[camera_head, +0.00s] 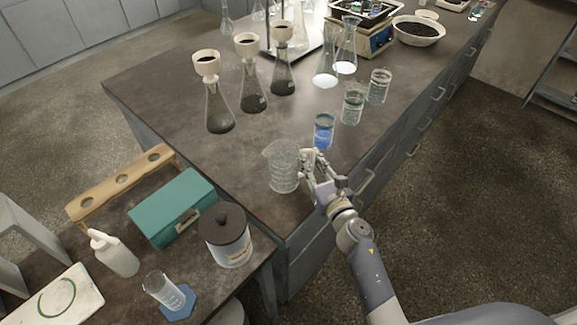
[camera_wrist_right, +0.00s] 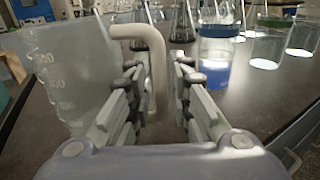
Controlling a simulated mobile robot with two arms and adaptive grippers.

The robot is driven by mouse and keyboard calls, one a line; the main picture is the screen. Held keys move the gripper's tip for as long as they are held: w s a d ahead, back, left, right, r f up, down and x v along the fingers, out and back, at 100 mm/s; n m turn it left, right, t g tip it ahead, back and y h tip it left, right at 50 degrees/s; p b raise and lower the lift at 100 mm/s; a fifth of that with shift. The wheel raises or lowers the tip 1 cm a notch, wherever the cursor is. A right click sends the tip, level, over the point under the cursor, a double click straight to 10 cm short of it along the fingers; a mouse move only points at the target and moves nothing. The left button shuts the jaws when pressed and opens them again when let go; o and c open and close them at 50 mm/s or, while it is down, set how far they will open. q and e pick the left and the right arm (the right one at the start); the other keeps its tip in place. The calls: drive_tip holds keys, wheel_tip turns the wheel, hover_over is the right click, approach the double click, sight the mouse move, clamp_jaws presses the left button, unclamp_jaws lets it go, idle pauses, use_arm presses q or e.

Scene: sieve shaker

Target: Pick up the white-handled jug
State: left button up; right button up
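The jug (camera_head: 282,168) is a clear graduated vessel near the front corner of the dark bench. In the right wrist view the jug (camera_wrist_right: 68,75) fills the left side, and its white handle (camera_wrist_right: 157,62) stands upright between my right gripper's fingers. My right gripper (camera_head: 313,165) is at the jug's right side. It also shows in the wrist view (camera_wrist_right: 160,95), with fingers apart on either side of the handle and a visible gap, mainly on the right. My left gripper is not in view.
A beaker with blue liquid (camera_head: 323,131) stands close behind my right gripper. More beakers (camera_head: 353,103) line the bench's right edge. Flasks with funnels (camera_head: 219,108) stand behind the jug. A lower table holds a teal box (camera_head: 172,205) and a lidded jar (camera_head: 227,238).

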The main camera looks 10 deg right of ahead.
clamp_jaws()
drive_tip(key=shift+r, duration=0.2)
